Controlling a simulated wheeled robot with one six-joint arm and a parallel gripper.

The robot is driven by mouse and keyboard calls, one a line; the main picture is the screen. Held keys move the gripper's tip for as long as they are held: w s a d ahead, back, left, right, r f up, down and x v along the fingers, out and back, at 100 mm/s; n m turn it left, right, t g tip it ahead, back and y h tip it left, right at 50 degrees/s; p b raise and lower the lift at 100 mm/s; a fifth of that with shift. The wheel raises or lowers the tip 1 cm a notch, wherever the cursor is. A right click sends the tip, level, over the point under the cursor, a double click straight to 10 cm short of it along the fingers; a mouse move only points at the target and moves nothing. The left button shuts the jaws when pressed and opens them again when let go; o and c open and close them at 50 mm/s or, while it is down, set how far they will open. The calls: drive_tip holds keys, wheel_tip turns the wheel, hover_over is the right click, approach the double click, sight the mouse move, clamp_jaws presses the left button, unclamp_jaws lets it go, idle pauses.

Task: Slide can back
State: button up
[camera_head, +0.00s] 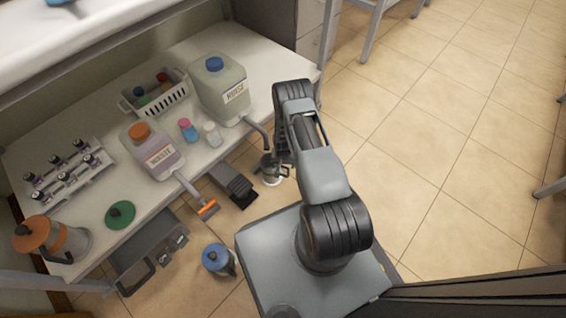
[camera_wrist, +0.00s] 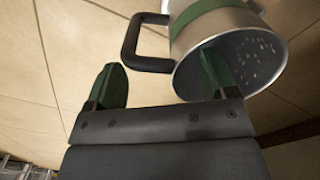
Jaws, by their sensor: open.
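A silver metal can (camera_wrist: 255,55) with a green band and a black side handle (camera_wrist: 148,48) fills the upper right of the wrist view. Its open mouth faces the camera, with pale specks inside. My gripper (camera_wrist: 160,60) is open, with two green fingers. The left finger is apart from the can, near the handle. The right finger overlaps the can's mouth; I cannot tell whether it is inside or in front. In the head view the can (camera_head: 272,180) shows partly below my gripper (camera_head: 272,162), beside the table's front edge.
The table holds a large jug (camera_head: 222,95), a purple bottle (camera_head: 155,155), a white basket (camera_head: 160,103), a vial rack (camera_head: 68,180), a green lid (camera_head: 120,214) and an orange-lidded can (camera_head: 75,240). A blue-lidded can (camera_head: 217,258) stands left of my base.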

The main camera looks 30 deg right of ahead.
idle(0.3)
drive_tip(key=c, duration=1.3)
drive_tip(key=shift+s, duration=0.1)
